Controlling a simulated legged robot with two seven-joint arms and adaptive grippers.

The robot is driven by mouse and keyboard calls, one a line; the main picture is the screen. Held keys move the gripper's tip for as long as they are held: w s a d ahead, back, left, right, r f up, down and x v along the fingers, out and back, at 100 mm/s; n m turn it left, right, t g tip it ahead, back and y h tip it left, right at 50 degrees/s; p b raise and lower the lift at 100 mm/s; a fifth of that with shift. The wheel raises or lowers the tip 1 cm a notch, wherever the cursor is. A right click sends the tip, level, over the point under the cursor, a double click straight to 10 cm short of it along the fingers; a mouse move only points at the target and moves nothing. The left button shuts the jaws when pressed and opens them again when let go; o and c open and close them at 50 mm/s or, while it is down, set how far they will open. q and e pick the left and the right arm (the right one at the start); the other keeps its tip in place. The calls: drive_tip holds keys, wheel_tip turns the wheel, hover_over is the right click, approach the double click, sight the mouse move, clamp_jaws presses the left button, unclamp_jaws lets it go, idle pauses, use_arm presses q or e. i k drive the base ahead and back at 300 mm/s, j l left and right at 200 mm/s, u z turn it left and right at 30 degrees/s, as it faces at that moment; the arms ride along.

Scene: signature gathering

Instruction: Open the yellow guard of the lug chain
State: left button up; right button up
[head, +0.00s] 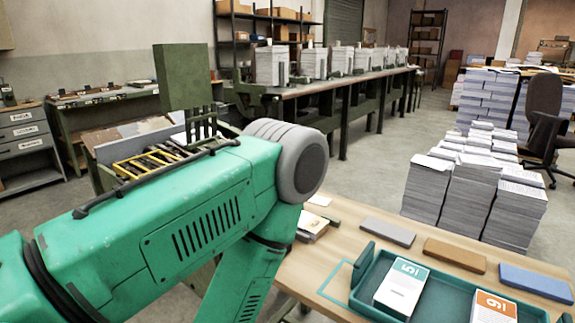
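A yellow barred piece (147,161) with dark strips, which looks like the guard, shows on a green machine (182,76) at the left. My teal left arm covers its lower side, and I cannot tell whether it is raised or down. The lug chain itself cannot be made out. My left arm crosses the picture from the lower left and bends down at a grey joint. Its gripper is not in view. My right arm and gripper are not in view.
A wooden table (345,235) at the lower right holds a teal tray (450,280) with two printed stacks, and grey, brown and blue blocks. Tall paper stacks (460,195) stand behind it. A long conveyor (340,85) with paper stacks runs behind the green machine. Floor between is clear.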

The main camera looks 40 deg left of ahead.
sight(127, 176)
drive_tip(key=u, duration=2.2)
